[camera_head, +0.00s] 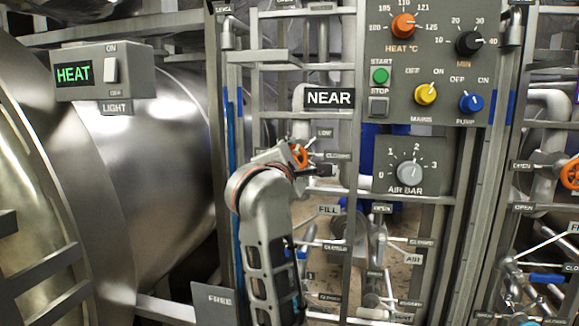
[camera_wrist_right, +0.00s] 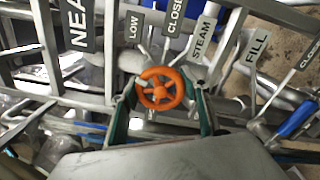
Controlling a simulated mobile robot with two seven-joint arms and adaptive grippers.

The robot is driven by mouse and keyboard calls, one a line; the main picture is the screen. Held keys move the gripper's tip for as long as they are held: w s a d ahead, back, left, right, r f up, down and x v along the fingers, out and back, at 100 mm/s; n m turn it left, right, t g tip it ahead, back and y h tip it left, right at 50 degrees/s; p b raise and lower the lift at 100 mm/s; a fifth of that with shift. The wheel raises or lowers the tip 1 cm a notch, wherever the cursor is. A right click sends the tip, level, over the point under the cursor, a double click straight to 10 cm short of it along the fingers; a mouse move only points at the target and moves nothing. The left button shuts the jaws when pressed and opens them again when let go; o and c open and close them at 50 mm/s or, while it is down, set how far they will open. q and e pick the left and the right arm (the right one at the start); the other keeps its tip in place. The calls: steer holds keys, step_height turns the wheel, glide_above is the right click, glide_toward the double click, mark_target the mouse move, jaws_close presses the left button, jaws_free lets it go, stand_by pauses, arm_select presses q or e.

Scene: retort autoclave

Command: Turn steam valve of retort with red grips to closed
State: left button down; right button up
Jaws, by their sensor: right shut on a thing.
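An orange handwheel (camera_head: 299,155) sits on the pipework below the NEAR sign. In the right wrist view the orange handwheel (camera_wrist_right: 160,89) lies between the green-padded fingers of my right gripper (camera_wrist_right: 160,115), beside the STEAM (camera_wrist_right: 202,40) and LOW labels. My right gripper (camera_head: 305,166) is shut on this wheel; its arm hides part of the pipework below. A second orange handwheel (camera_head: 571,173) shows at the right edge. I see no red grips; the visible coloured bars are blue. My left gripper is not in view.
A control panel (camera_head: 435,105) with knobs stands right of the wheel. A large steel vessel (camera_head: 150,150) fills the left. Frame rails, label plates and FILL and AIR valve levers (camera_head: 395,238) crowd the space below and right of my right arm.

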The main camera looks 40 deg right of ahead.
steer(key=shift+w+f+m, duration=0.15)
steer(key=shift+f+m, duration=0.35)
steer(key=m+b, duration=0.2)
steer(key=shift+m, duration=0.4)
steer(key=shift+m+b, duration=0.35)
steer(key=shift+m, duration=0.05)
steer(key=shift+m+b, duration=0.3)
steer(key=shift+m, duration=0.2)
steer(key=shift+f+m+b, duration=0.1)
steer(key=shift+m+b, duration=0.35)
steer(key=shift+m, duration=0.45)
steer(key=m+b, duration=0.1)
steer(key=m, duration=0.1)
steer(key=shift+m, duration=0.3)
steer(key=shift+m+b, duration=0.6)
steer(key=shift+m, duration=0.8)
steer(key=shift+m+b, duration=0.5)
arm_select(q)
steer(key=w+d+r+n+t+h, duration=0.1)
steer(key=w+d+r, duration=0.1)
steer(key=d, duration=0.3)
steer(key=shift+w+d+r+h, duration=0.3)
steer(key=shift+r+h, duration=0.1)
arm_select(e)
steer(key=shift+r, duration=0.2)
